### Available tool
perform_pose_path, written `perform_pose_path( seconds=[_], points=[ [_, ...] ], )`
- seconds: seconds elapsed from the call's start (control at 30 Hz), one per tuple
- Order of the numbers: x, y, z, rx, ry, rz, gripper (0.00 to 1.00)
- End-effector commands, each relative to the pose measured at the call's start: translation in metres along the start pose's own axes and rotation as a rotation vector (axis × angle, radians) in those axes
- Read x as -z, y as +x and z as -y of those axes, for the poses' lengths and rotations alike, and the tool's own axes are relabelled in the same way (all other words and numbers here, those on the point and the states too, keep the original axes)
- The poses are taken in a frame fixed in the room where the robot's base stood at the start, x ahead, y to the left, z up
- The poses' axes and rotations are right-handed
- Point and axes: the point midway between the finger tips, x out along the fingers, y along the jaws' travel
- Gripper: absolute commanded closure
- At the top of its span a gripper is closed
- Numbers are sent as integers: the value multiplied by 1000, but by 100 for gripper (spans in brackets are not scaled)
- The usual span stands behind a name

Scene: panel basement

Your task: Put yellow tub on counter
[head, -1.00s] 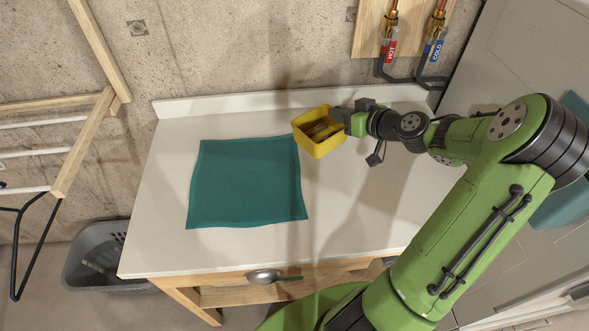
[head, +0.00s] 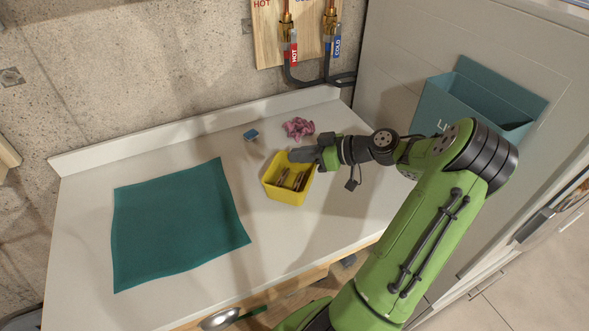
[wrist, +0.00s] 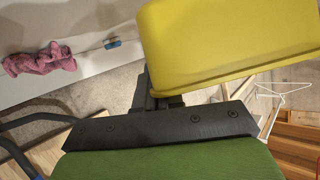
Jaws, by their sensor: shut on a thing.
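The yellow tub (head: 269,189) is an open box with several brown and dark items inside. It is in the head view over the white counter (head: 180,155), right of the teal mat. My gripper (head: 303,155) is shut on the tub's back right rim, coming from the right. In the wrist view the tub (wrist: 230,45) fills the upper right beyond the gripper. The tub looks upright and seems held above the counter; its underside is hidden in the head view.
A teal mat (head: 175,225) covers the counter's left part. A pink cloth (head: 298,128) and a small blue item (head: 251,134) lie behind the tub. A teal wall bin (head: 480,100) is at the right. Bare counter lies around the tub.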

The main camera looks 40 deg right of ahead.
Motion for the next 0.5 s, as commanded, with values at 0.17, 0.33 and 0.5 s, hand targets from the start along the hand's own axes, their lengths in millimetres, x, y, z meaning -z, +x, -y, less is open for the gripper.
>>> perform_pose_path(
  seconds=[0.17, 0.33, 0.5],
  points=[
    [-29, 13, -4, 1, 3, -1, 100],
    [-32, 14, -5, 0, 0, 1, 100],
    [-35, 15, -5, 0, 0, 1, 100]
  ],
)
